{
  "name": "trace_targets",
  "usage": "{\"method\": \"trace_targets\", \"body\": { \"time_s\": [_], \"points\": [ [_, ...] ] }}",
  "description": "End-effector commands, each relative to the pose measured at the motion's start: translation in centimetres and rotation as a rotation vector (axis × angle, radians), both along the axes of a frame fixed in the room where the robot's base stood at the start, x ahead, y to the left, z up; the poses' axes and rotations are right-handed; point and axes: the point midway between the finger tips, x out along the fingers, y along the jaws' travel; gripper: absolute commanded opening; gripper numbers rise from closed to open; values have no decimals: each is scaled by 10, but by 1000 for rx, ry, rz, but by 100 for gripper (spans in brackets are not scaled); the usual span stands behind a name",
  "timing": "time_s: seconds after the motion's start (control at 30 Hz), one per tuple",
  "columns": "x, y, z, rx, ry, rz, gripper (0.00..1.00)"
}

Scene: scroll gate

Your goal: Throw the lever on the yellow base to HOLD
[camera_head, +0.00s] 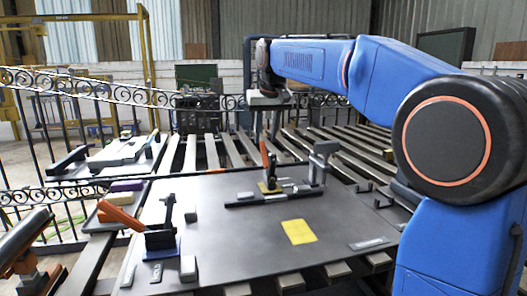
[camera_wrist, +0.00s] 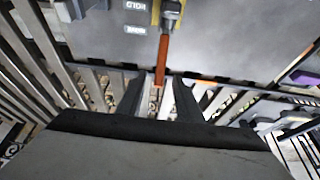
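The lever on the yellow base (camera_head: 270,187) stands in the middle of the dark table, its orange handle (camera_head: 265,153) nearly upright with a slight lean. In the wrist view the orange handle (camera_wrist: 163,55) runs from the grey pivot by the yellow base (camera_wrist: 156,12) toward my gripper. A plate reading HOLD (camera_wrist: 135,5), upside down, lies beside the base; a second plate (camera_wrist: 135,29) is too blurred to read. My gripper (camera_wrist: 159,78) is open, its fingers on either side of the handle's end in the picture. I cannot tell whether they touch it. My gripper (camera_head: 265,134) is above the lever in the head view.
Another lever with an orange handle (camera_head: 120,217) on a blue base (camera_head: 162,250) stands at the front left. A grey upright clamp (camera_head: 322,160) stands close right of the yellow base. A yellow sheet (camera_head: 299,232) lies flat in front. Slatted rollers lie behind the table.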

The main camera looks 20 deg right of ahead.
Motion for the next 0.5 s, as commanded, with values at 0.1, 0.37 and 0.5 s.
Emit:
{"method": "trace_targets", "body": {
  "time_s": [0.1, 0.37, 0.5],
  "points": [
    [8, 0, -21, 0, 3, 0, 33],
    [22, 0, -53, 0, 1, 0, 33],
    [25, 0, -62, 0, 1, 0, 33]
  ]
}}
